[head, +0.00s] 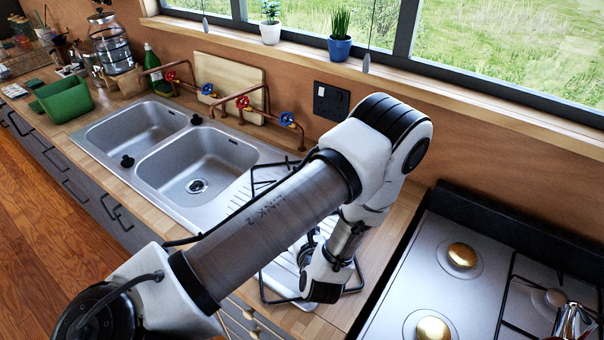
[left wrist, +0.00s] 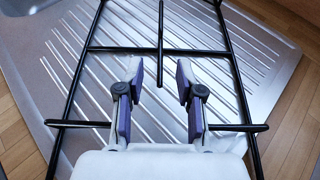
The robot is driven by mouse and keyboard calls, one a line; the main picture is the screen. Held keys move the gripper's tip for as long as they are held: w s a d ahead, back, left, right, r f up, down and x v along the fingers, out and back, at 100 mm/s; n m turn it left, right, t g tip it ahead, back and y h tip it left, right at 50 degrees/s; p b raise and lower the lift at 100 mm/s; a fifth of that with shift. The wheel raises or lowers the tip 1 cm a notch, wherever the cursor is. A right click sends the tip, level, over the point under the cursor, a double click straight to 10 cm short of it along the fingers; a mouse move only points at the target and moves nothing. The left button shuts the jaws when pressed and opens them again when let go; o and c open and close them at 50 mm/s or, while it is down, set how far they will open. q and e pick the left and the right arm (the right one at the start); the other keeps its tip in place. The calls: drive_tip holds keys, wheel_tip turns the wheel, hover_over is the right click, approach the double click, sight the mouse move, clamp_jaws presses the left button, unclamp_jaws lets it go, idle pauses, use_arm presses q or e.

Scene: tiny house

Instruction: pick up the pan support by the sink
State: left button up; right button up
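The pan support is a black wire frame (left wrist: 161,48) lying on the ribbed metal draining board beside the sink. In the head view parts of its bars (head: 262,288) show around my left arm, which hides much of it. My left gripper (left wrist: 160,82) is over the frame, its two fingers apart on either side of the free end of a central bar. No bar is visibly clamped, and I cannot tell the exact height of the fingertips. In the head view the fingers are hidden behind the wrist. My right gripper is out of view.
The double sink (head: 190,165) with copper taps (head: 243,102) lies left of the frame. The stove (head: 460,275), with another pan support and a shiny metal vessel (head: 574,321), is at right. A wall and window sill run behind. A green container (head: 65,99) stands far left.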

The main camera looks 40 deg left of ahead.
use_arm(q)
drive_tip(key=p+x, duration=0.1)
drive_tip(key=x, duration=0.4)
drive_tip(key=shift+w+a+p, duration=0.1)
drive_tip(key=shift+w+p, duration=0.1)
drive_tip(key=shift+p, duration=0.2)
drive_tip(key=shift+a+f, duration=0.15)
drive_tip(key=shift+a, duration=0.05)
drive_tip(key=shift+d, duration=0.15)
clamp_jaws()
drive_tip(key=shift+w, duration=0.1)
